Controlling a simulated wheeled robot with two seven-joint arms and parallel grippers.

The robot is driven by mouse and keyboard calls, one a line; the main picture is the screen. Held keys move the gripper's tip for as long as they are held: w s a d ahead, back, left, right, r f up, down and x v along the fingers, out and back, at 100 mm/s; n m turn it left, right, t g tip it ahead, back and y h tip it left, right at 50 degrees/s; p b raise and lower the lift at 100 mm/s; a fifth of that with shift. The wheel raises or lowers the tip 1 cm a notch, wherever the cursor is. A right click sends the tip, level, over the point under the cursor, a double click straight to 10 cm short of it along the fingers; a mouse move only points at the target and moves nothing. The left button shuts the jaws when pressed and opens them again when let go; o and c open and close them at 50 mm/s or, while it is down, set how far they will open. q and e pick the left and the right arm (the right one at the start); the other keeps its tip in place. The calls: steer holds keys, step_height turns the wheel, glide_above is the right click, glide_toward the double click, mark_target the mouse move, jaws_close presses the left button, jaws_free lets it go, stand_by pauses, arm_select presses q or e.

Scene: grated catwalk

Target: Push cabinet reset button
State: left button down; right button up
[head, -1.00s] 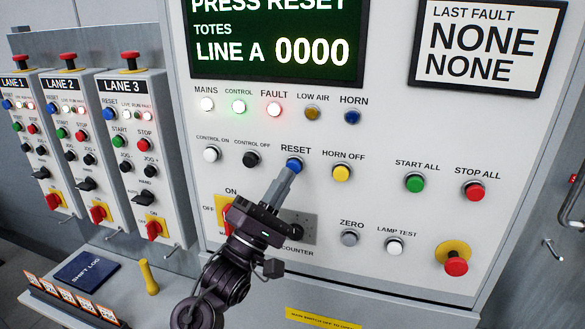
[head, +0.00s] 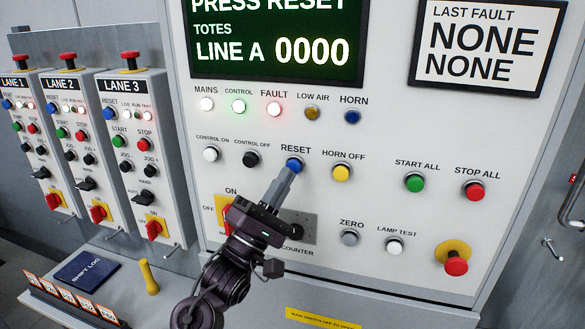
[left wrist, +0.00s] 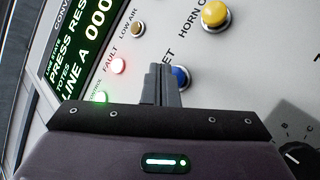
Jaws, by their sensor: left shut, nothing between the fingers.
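The blue RESET button (head: 294,165) sits on the light grey cabinet panel (head: 420,130), under its RESET label. It also shows in the left wrist view (left wrist: 180,77), partly covered by the fingers. My left gripper (head: 287,174) is shut and empty, its tips just below the button in the head view; I cannot tell whether they touch it. The green display (head: 275,40) reads PRESS RESET and LINE A 0000. The red FAULT lamp (head: 274,109) is lit. The right gripper is not in view.
The yellow HORN OFF button (head: 341,173) and black CONTROL OFF button (head: 250,159) flank RESET. A red emergency stop (head: 456,266) is at lower right. Lane boxes (head: 145,150) stand at left. A shelf (head: 185,290) below holds a SHIFT LOG book (head: 87,270) and a yellow handle (head: 148,277).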

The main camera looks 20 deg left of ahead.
arm_select(q)
steer(key=shift+w, duration=0.15)
stand_by(0.7)
steer(key=shift+w, duration=0.3)
steer(key=shift+w, duration=0.8)
stand_by(0.9)
steer(key=shift+s, duration=0.15)
steer(key=shift+s+p, duration=0.45)
steer(key=shift+s, duration=0.6)
